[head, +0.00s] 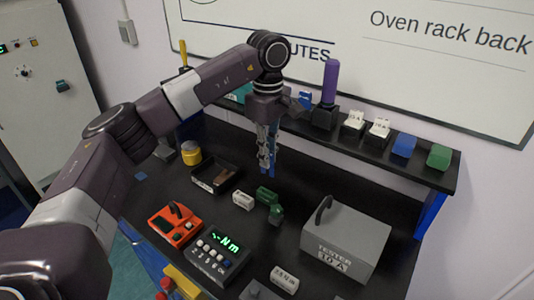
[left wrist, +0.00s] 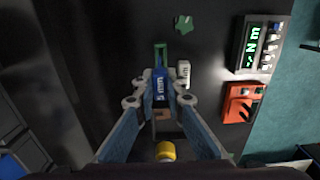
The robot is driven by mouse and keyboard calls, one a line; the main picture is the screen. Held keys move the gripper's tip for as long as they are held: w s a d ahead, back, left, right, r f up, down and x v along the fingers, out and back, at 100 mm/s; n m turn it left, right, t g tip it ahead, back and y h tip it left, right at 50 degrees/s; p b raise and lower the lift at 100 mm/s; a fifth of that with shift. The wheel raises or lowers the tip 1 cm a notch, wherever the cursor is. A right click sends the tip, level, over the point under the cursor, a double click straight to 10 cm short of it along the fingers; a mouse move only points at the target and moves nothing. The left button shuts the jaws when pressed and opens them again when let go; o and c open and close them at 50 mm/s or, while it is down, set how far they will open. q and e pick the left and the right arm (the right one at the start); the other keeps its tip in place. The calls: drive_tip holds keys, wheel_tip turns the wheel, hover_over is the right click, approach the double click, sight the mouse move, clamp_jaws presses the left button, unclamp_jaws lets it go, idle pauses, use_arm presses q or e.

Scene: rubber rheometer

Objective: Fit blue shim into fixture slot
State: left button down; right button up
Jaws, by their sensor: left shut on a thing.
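My left gripper (head: 267,160) hangs above the black table, pointing down. It is shut on the blue shim (left wrist: 160,84), which carries white lettering and shows between the fingertips (left wrist: 160,95) in the left wrist view. In the head view the fingers largely hide the shim. A green fixture (head: 266,194) stands on the table below and slightly in front of the gripper in the head view. In the left wrist view the green fixture (left wrist: 160,49) shows just past the shim's far end; whether they touch I cannot tell. My right gripper is not in view.
A white block (head: 243,200) and a green knob-like piece (head: 276,214) are close to the fixture. A dark tray (head: 232,184), orange device (head: 173,225), digital meter (head: 221,256) and grey tester box (head: 345,240) surround it. A shelf (head: 430,177) with blocks runs behind.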

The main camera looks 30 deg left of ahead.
use_arm(q)
drive_tip(key=shift+f, duration=0.5)
drive_tip(key=shift+s+f+b, duration=0.1)
drive_tip(key=shift+f+b, duration=0.25)
drive_tip(key=shift+b, duration=0.05)
drive_tip(key=shift+f+b, duration=0.55)
drive_tip(key=shift+f, duration=0.3)
wheel_tip(320, 180, down, 2)
drive_tip(key=shift+b, duration=0.55)
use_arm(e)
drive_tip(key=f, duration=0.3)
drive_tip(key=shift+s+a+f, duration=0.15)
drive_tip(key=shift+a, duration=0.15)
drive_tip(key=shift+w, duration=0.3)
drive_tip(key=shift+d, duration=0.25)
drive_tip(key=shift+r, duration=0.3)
use_arm(q)
drive_tip(key=shift+f, duration=0.4)
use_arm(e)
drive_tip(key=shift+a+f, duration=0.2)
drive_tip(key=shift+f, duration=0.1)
